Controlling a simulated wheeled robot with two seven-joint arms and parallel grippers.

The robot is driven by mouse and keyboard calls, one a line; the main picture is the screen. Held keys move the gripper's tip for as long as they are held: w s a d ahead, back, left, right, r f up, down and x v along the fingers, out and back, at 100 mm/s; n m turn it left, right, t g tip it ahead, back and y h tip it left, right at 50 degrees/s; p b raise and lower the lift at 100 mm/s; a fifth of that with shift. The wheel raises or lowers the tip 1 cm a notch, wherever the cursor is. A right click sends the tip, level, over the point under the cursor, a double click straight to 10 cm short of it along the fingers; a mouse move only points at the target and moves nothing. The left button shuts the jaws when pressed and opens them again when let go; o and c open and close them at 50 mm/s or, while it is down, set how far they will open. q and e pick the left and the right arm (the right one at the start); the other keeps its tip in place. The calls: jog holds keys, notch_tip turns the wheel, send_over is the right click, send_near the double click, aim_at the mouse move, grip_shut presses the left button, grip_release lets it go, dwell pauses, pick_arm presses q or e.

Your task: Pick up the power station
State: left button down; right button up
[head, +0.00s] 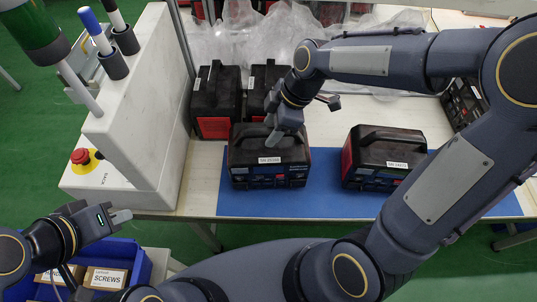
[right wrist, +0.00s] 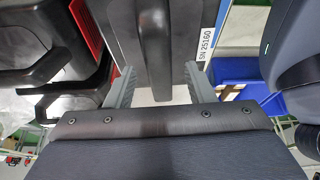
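A black power station (head: 269,160) with a top handle and a white serial label stands on the blue mat (head: 320,202). My right gripper (head: 284,130) is right above it, pointing down. In the right wrist view its two fingers (right wrist: 160,86) are apart, one on each side of the black handle (right wrist: 155,45), with gaps showing between. A second power station (head: 385,160) with red sides stands to the right on the mat. My left gripper (head: 121,216) is over the lower left, away from the mat; its finger gap is not clear.
More power stations (head: 216,100) stand behind on the table, with crumpled clear plastic (head: 290,35) beyond. A white cabinet (head: 140,100) with a red emergency button (head: 80,157) is at the left. A blue bin (head: 130,258) holds boxes, one labelled screws.

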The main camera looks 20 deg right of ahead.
grip_shut()
dwell(1.2)
jog(key=shift+w+r, duration=0.15)
jog(key=shift+r, duration=0.1)
